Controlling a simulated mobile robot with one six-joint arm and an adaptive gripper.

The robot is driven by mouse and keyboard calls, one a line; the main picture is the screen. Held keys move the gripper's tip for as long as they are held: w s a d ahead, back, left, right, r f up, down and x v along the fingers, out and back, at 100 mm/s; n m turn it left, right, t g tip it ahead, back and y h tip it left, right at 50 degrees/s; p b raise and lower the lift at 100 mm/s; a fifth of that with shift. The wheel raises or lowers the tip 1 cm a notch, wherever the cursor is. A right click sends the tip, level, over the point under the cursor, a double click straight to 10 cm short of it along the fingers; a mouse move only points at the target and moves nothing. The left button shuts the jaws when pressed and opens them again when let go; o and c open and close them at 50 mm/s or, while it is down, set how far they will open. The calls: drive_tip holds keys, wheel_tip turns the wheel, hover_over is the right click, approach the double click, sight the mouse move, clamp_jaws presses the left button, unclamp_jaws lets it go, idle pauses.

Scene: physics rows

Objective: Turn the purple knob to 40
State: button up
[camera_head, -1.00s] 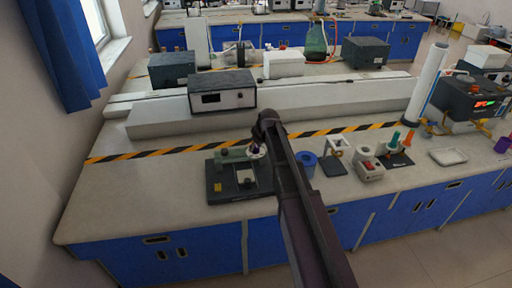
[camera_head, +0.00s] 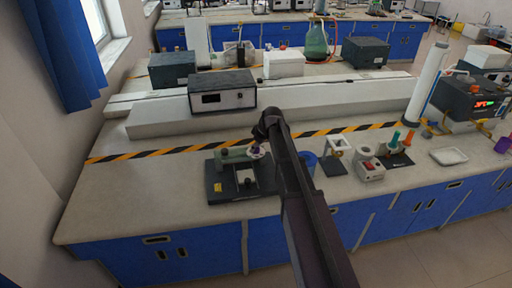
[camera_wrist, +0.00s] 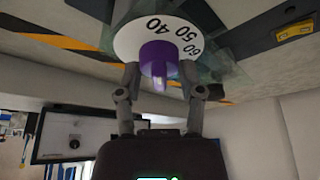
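The purple knob (camera_wrist: 159,62) sits on a white round dial (camera_wrist: 124,40) printed 40, 50 and 60. The 40 is just above the knob in the wrist view, with 50 and 60 to its right. My gripper (camera_wrist: 159,72) has one finger on each side of the knob, and the tips appear to touch it. In the head view, the knob (camera_head: 255,150) is small, at the right part of a dark-based device (camera_head: 222,188) with a greenish top. My gripper (camera_head: 260,142) comes down on it from above. The dial's other numbers are hidden.
A grey instrument box (camera_head: 222,92) stands behind. The bench left of the device is clear.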

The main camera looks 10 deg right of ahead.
drive_tip(key=o, duration=0.3)
drive_tip(key=shift+o, duration=0.2)
drive_tip(key=shift+m, duration=0.6)
drive_tip(key=shift+m+t+h, duration=0.6)
drive_tip(key=shift+m+h, duration=0.1)
drive_tip(key=shift+m, duration=0.9)
drive_tip(key=shift+m+h, duration=0.9)
drive_tip(key=shift+m, duration=1.5)
drive_tip(key=p+v, duration=1.3)
drive_tip(key=v, duration=0.1)
drive_tip(key=s+f+g+b, duration=0.1)
drive_tip(key=s+f+b, duration=0.2)
drive_tip(key=s, duration=0.5)
drive_tip(key=s+f+g+b, duration=0.1)
drive_tip(key=s+f+b, duration=0.3)
drive_tip(key=s, duration=0.5)
drive_tip(key=s+a+f+g+b, duration=0.1)
drive_tip(key=s+f+b, duration=0.3)
drive_tip(key=s, duration=0.4)
drive_tip(key=shift+s+f+g, duration=0.25)
drive_tip(key=shift+f+g, duration=0.35)
drive_tip(key=shift+f, duration=0.25)
